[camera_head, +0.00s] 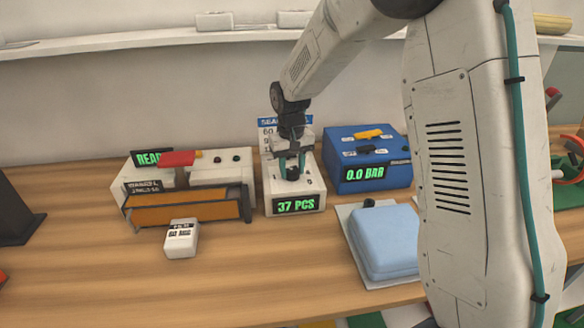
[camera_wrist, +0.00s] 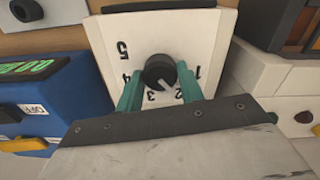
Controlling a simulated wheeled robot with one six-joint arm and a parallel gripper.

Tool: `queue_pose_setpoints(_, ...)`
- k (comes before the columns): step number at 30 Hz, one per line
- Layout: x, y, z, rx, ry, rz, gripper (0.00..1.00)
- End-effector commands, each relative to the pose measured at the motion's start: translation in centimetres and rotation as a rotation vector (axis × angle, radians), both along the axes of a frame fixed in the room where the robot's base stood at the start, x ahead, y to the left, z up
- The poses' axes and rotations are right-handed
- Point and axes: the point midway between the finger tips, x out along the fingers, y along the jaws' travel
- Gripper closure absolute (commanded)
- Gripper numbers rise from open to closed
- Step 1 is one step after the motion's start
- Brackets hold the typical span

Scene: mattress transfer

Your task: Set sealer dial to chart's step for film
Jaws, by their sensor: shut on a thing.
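A black dial (camera_wrist: 158,71) sits on a white face numbered 1 to 5. My gripper (camera_wrist: 160,88) is shut on it, one teal finger on each side. The dial's white mark points between 2 and 3, closer to 2. In the head view my gripper (camera_head: 292,168) reaches down onto the white unit (camera_head: 312,187) whose display reads 37 PCS. Behind it stands a chart (camera_head: 266,122) with a blue heading starting "SEA"; my arm hides most of it. A small white labelled block (camera_head: 181,238), its print too small to read, lies on the table.
A white machine (camera_head: 216,170) with a red lever and orange front stands left. A blue box (camera_head: 370,172) reading 0.0 BAR stands right. A light-blue padded block (camera_head: 383,243) lies on a pale board in front of it. The wooden table (camera_head: 250,275) is clear at front centre.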

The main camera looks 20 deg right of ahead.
Motion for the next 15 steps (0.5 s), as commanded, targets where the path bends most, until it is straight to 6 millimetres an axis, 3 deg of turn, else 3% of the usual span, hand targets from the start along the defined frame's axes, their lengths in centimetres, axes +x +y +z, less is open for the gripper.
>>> queue_pose_setpoints(15,0.05,0.00,0.08,0.000,-0.001,-0.126,0.85)
